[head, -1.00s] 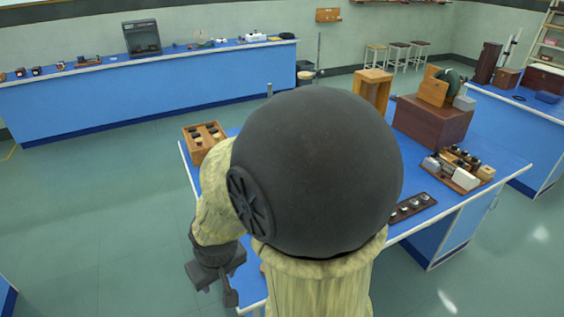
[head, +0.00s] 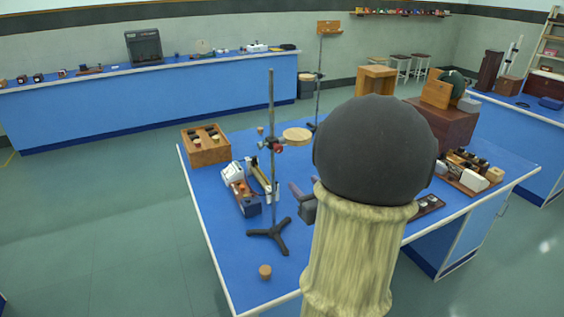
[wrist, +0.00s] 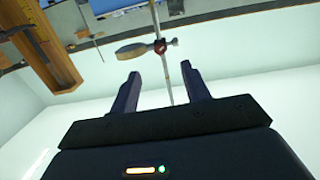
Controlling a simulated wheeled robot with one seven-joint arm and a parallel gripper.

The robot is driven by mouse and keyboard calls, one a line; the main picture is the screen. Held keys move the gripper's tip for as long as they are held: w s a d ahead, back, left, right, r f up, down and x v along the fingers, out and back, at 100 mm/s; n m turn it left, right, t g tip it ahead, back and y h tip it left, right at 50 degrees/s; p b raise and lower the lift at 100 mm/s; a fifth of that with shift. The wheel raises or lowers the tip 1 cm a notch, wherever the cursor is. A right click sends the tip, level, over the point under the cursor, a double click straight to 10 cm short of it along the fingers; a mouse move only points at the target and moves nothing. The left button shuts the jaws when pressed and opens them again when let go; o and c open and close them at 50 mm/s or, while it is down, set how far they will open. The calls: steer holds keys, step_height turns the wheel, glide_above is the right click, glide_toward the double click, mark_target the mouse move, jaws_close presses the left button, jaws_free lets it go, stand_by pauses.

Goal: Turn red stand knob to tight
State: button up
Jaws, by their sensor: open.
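The front retort stand in the head view has a dark upright rod (head: 271,105) and a black tripod base (head: 270,235) on the blue bench. A small red knob (head: 278,148) sits on its clamp, beside a round wooden disc (head: 297,136). In the wrist view the red knob (wrist: 160,46) and the disc (wrist: 130,50) show beyond my fingertips. My gripper (wrist: 160,72) is open, with nothing between its fingers; the knob lies ahead of the gap, apart from them. In the head view my gripper (head: 297,190) is partly hidden by my arm, right of the rod and lower than the knob.
A second stand rod (head: 319,85) rises further back. A small cork-coloured cylinder (head: 265,271) is near the front. The bench's front left is mostly clear.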

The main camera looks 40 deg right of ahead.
steer(key=shift+s+d+r+t, duration=0.2)
steer(key=shift+s+t, duration=0.1)
steer(key=shift+s, duration=0.15)
steer(key=shift+s+d+r+t, duration=0.1)
steer(key=shift+s+r+t, duration=0.1)
steer(key=shift+s+t, duration=0.15)
steer(key=p, duration=0.8)
glide_toward(280, 151)
steer(key=x, duration=0.8)
steer(key=shift+w, duration=0.3)
steer(key=c, duration=1)
